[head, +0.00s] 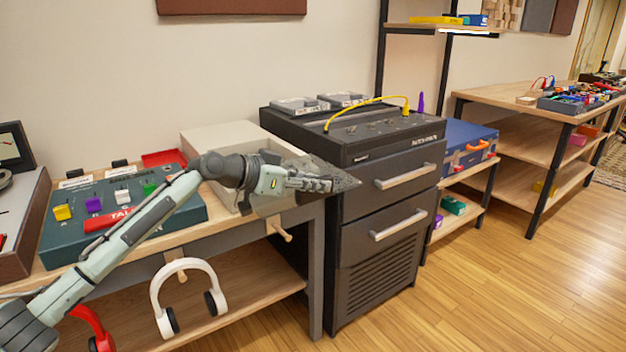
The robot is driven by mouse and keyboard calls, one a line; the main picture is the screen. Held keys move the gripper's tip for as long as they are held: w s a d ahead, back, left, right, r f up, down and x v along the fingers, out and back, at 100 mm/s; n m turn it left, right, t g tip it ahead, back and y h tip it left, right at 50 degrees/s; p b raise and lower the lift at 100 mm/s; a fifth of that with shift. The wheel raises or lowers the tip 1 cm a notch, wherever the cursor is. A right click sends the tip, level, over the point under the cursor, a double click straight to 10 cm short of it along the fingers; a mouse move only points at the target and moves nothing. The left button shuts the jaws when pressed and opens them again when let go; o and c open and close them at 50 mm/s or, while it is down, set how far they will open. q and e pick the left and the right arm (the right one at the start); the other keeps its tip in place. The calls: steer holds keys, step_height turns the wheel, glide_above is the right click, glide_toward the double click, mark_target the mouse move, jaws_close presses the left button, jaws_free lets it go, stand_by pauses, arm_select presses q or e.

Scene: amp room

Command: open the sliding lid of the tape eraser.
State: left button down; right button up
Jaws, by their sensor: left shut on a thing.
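A pale beige-grey box (225,134), which looks like the tape eraser, sits on the wooden bench left of the black cabinet. My left arm crosses in front of it, and my left gripper (345,183) is at its right front, pointing right. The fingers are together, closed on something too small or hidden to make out. I cannot tell whether it is part of the lid. The box's lower front is partly hidden by the gripper, so I cannot see how far the lid is open. My right gripper is not in view.
The black cabinet (385,260) with drawer handles stands just right of the gripper, a yellow cable (365,101) on top. A teal panel with coloured switches (60,240) lies left. White headphones (158,290) hang under the bench edge. The floor at right is clear.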

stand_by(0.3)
arm_select(q)
steer(key=c, duration=1.4)
jaws_free()
steer(key=shift+c, duration=0.2)
steer(key=v, duration=1.2)
steer(key=shift+s+f, duration=0.1)
